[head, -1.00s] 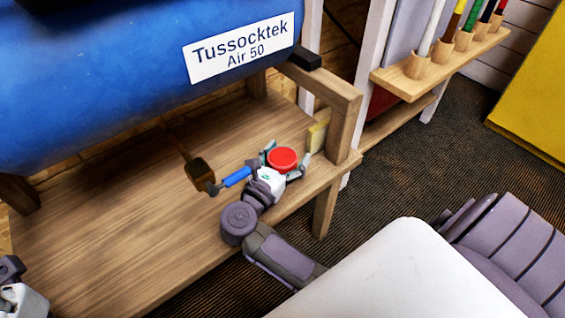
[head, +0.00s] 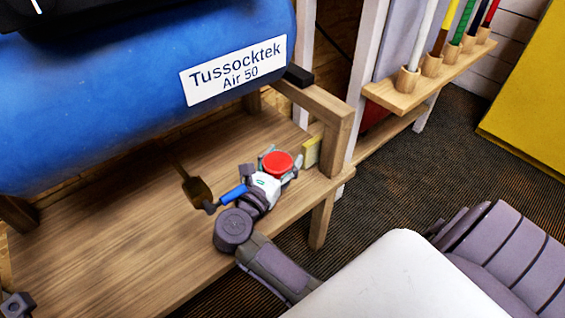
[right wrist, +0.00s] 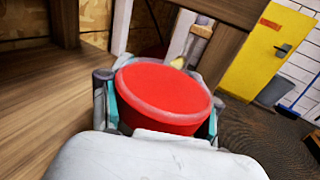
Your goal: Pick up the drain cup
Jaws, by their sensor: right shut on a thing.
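The red round drain cup (head: 278,163) is in my right gripper (head: 277,165), above the right part of the wooden shelf under the blue tank. It also shows in the right wrist view (right wrist: 163,94), with a grey-and-teal finger on either side. The right gripper is shut on it. I cannot tell whether the cup's underside touches anything. A brown valve body (head: 197,190) with a blue handle (head: 234,194) is left of the cup. Only a small grey part of my left arm shows at the lower left corner; its fingers are out of view.
The blue tank (head: 120,100) hangs over the wooden shelf (head: 110,245). A rack (head: 400,98) with several coloured shafts is at the upper right. The shelf's left part is clear.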

